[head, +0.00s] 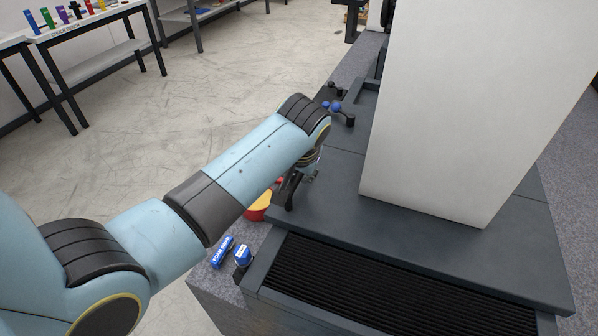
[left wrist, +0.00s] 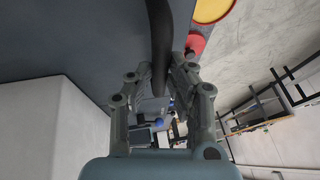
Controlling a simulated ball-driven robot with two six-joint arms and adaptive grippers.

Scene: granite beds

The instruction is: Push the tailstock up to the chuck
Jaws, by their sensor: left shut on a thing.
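My left gripper (head: 308,172), partly hidden by my own wrist in the head view, is at the front left edge of the dark machine bed. In the left wrist view my left gripper (left wrist: 162,84) has its two fingers on either side of a dark curved lever (left wrist: 160,40) and is shut on it. The lever (head: 291,189) also shows in the head view as a black bar beside the wrist. I cannot make out the tailstock or the chuck for certain. My right gripper is not in view.
A large pale column (head: 470,110) stands on the dark machine bed (head: 345,215). Black bellows (head: 380,290) lie in front. A red and yellow round thing (head: 259,207) is below my wrist. Blue-knobbed handles (head: 335,107) lie beyond.

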